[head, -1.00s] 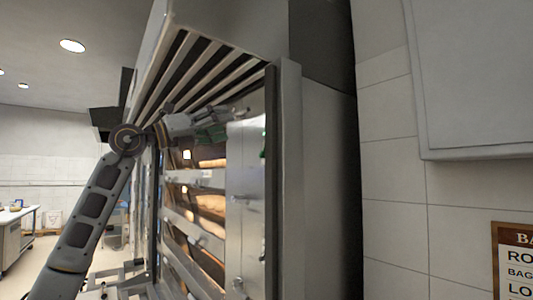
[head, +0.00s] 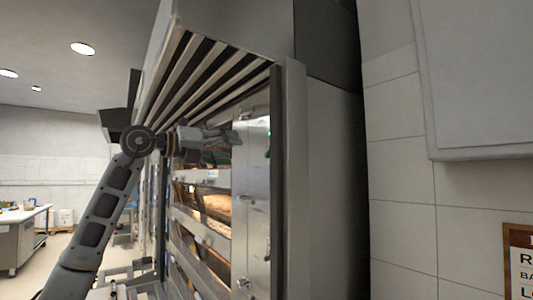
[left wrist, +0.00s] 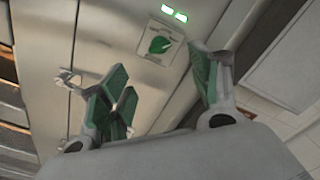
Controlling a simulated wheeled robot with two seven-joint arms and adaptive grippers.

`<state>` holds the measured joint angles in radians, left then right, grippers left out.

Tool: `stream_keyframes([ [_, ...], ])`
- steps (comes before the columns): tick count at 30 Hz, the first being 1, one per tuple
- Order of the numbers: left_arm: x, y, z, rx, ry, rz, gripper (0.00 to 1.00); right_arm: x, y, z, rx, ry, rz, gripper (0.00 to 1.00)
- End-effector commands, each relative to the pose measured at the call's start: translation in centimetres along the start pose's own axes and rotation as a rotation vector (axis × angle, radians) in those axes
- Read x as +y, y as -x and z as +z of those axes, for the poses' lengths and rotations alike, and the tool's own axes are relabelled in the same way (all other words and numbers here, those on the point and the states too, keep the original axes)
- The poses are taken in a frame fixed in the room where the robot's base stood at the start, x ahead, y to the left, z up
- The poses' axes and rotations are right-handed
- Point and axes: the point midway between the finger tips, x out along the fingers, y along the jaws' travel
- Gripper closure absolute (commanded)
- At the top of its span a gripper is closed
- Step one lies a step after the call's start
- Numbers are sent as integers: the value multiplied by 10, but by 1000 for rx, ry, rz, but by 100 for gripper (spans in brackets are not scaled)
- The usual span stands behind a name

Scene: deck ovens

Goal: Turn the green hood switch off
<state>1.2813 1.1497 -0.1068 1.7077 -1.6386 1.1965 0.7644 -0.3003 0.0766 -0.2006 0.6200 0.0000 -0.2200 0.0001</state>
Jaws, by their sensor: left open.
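In the head view my left gripper (head: 222,148) is in front of the upper part of the steel panel (head: 255,170), seen nearly edge-on. A small green spot (head: 268,133) shows there. My right gripper is out of view.
The slatted hood (head: 205,70) overhangs my left arm. Oven decks with bread (head: 217,203) are left of the panel. A tiled wall (head: 400,200) and a grey wall box (head: 475,80) are at right. A handle (left wrist: 68,78) sticks out near the left fingers.

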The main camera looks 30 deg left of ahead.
Motion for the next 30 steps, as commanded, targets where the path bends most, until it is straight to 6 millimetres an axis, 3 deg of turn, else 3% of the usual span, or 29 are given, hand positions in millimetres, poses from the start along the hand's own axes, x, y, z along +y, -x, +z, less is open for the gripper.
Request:
stream_keyframes([
  [20,1,-3,-1,5,57,4,38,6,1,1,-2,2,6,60],
  [30,0,-30,-1,7,57,3,38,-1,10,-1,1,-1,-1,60],
])
